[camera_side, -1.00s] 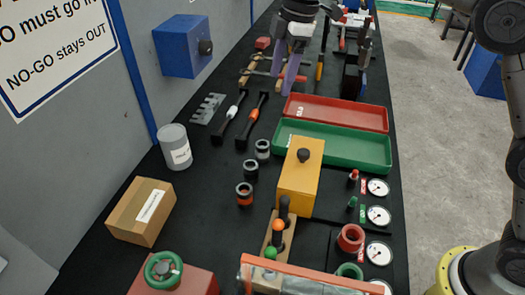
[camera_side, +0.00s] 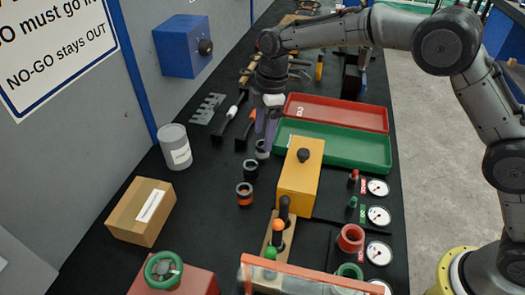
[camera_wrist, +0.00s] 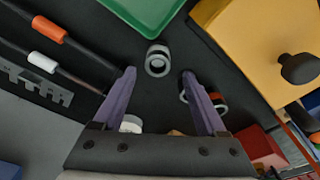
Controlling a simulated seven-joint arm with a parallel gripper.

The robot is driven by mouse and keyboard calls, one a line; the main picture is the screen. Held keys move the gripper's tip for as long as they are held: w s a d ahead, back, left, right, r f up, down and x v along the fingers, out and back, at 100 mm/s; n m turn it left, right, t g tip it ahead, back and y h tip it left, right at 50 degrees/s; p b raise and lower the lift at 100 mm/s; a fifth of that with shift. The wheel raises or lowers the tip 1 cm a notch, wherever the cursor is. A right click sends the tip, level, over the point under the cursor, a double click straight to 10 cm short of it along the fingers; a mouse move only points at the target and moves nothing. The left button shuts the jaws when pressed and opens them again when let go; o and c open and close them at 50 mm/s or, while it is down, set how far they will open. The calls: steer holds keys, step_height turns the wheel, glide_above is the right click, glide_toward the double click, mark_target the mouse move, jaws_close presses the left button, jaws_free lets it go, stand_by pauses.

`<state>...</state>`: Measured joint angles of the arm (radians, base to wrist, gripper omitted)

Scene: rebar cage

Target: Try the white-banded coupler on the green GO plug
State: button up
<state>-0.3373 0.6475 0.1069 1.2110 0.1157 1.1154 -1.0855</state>
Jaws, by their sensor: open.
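The coupler with a pale band (camera_side: 261,154) stands on the black mat and is partly hidden by my fingers. In the wrist view the coupler (camera_wrist: 157,58) shows its open end, just beyond and between the fingertips. My gripper (camera_side: 266,130) points down above it, open and empty; the purple fingers (camera_wrist: 158,73) are spread wide on either side in the wrist view. I cannot tell the exact height gap. The small green plug (camera_side: 352,202) stands on the right beside a dial and is not in the wrist view.
A dark coupler (camera_side: 250,169) and an orange-banded coupler (camera_side: 244,194) stand close by in front. A yellow block with a black knob (camera_side: 299,188) lies between the couplers and the green plug. The green tray (camera_side: 345,148) and red tray (camera_side: 345,112) are to the right.

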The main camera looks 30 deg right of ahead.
mark_target(262, 144)
steer(key=shift+w+f, duration=0.2)
steer(key=shift+f, duration=2.1)
jaws_close()
steer(key=shift+r, duration=0.1)
